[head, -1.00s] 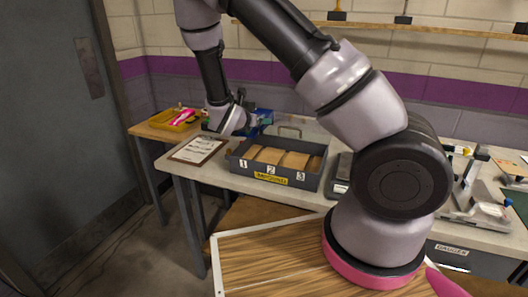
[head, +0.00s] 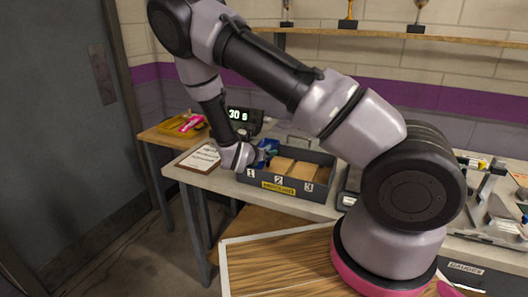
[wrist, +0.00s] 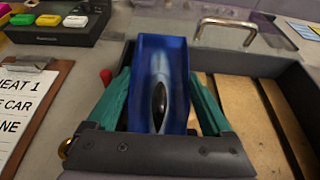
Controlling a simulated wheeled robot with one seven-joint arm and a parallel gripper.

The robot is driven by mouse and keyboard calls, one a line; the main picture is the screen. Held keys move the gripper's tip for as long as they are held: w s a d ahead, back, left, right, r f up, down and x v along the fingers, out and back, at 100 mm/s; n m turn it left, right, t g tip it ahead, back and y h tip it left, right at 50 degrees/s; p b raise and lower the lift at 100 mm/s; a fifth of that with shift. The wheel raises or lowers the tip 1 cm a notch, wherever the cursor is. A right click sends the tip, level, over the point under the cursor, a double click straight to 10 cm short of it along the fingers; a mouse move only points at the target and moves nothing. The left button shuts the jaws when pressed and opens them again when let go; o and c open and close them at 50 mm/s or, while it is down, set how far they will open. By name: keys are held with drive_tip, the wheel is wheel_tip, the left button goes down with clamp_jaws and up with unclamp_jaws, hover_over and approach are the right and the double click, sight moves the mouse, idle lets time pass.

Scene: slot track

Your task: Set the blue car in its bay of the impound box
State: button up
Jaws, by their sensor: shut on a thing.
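The blue car (wrist: 172,72) is held between the teal fingers of my gripper (wrist: 160,100) in the wrist view, its dark canopy showing on top. In the head view the car (head: 268,146) is partly hidden by my wrist. The gripper is shut on the car at the left end of the grey impound box (head: 268,188), by the bay marked 1. The wooden floors of bays 2 and 3 show bare. The car hides the floor of bay 1, and I cannot tell whether it touches it.
A clipboard (head: 202,158) lies left of the box. A black display (head: 244,116) stands behind it. A device with coloured buttons (wrist: 60,28) is at the wrist view's upper left. A metal handle (wrist: 226,28) is at the box's far side. A yellow tray (head: 176,126) stands further left.

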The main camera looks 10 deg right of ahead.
drive_tip(key=shift+f, duration=0.55)
drive_tip(key=o, duration=1.3)
